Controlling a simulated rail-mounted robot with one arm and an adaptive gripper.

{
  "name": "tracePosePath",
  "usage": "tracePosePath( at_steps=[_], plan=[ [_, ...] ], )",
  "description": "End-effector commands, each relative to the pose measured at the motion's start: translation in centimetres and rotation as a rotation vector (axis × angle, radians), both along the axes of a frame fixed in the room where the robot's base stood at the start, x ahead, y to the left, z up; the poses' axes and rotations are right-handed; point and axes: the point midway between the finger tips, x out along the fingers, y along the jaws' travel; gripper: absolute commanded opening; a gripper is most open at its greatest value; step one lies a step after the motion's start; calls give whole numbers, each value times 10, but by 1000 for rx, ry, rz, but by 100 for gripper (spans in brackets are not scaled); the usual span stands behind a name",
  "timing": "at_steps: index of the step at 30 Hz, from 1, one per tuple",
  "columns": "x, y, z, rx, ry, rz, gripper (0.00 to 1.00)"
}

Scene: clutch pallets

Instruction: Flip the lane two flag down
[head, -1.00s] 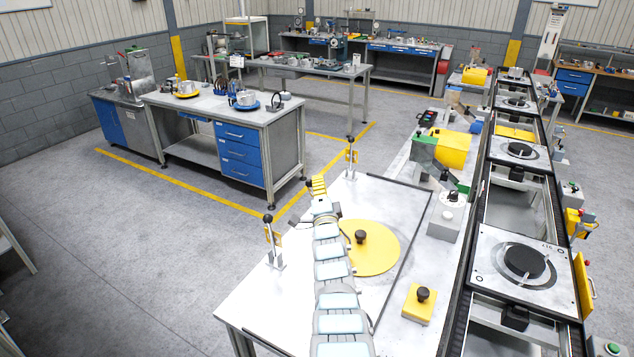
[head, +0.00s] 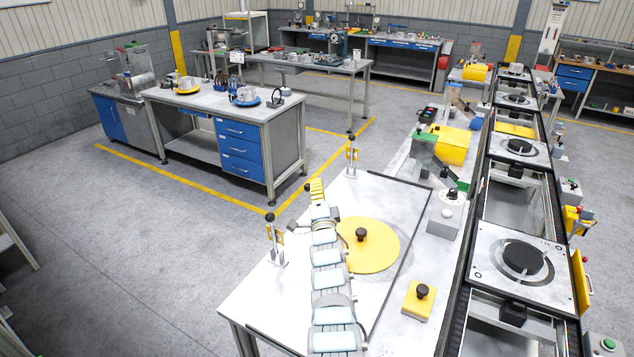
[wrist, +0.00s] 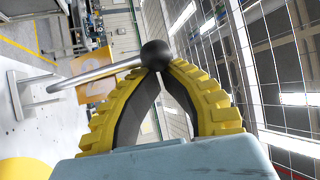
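The lane two flag is an orange plate with a white 2 (wrist: 95,75), beside a metal rod with a black ball knob (wrist: 157,54) on a grey stand. In the head view, an upright flag post (head: 351,155) stands at the table's far edge, right of my gripper (head: 316,188). In the wrist view my gripper (wrist: 162,70) has its yellow fingers drawn together at the tips, just at the ball knob in the picture. The head view shows a gap between the fingers and that post. Nothing shows between the fingers.
A second flag post (head: 275,240) stands left of my arm. A yellow disc (head: 370,246) with a black knob and a yellow block (head: 420,299) lie on the white table (head: 405,210). A conveyor with pallets (head: 523,262) runs along the right.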

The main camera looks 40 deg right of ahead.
Motion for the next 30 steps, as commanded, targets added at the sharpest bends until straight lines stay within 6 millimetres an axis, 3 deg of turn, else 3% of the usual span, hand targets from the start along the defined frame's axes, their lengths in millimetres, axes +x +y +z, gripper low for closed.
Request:
tracePosePath(
  at_steps=[30],
  plan=[
    [-10, 18, -16, 1, 2, 0, 0]
  ],
)
